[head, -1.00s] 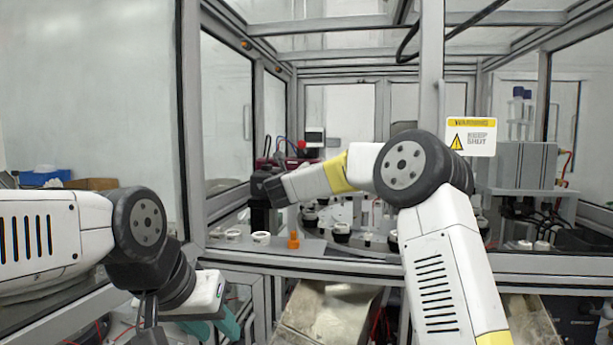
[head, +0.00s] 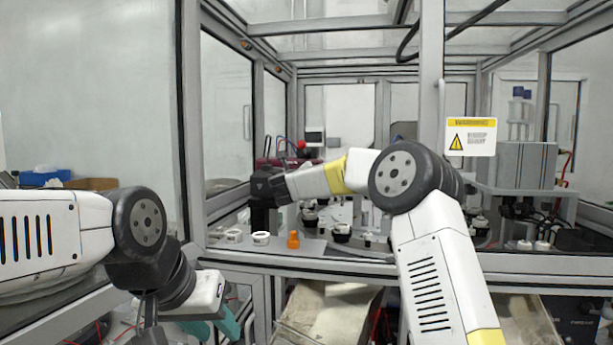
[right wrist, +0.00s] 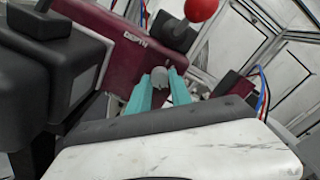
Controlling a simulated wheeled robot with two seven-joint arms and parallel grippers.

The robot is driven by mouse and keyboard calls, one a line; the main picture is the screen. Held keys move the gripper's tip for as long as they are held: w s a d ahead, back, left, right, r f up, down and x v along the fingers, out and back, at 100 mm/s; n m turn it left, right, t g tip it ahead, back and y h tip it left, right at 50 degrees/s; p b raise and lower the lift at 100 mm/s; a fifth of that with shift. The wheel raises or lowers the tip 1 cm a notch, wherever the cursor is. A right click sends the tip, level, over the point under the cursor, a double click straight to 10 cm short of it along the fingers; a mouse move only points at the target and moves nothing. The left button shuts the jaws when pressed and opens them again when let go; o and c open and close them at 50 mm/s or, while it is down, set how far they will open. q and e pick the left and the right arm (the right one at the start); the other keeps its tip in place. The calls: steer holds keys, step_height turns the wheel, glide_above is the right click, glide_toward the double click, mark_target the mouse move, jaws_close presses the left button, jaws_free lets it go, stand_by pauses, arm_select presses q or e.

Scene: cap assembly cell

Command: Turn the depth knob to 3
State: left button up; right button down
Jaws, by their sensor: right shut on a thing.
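The depth knob (right wrist: 159,76) is a small grey round knob in the right wrist view, beside the maroon housing (right wrist: 105,65) with a "DEPTH" label. My right gripper (right wrist: 161,88) has its teal fingers on either side of the knob and is shut on it. The knob's number marks cannot be read. In the head view my right arm reaches to the back left, and its wrist hides the knob and fingers. My left gripper (head: 229,324) hangs low at the left, away from the housing. Its teal fingers are partly hidden, so its opening cannot be judged.
A red ball handle (right wrist: 201,9) stands close to the knob. An orange piece (head: 293,240) and a white ring (head: 261,238) sit on the bench in front of my right arm. A frame post (head: 431,90) with a warning sign (head: 470,137) rises near my right elbow.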

steer(key=shift+n, duration=8.9)
steer(key=c, duration=1.2)
jaws_free()
steer(key=shift+o, duration=0.2)
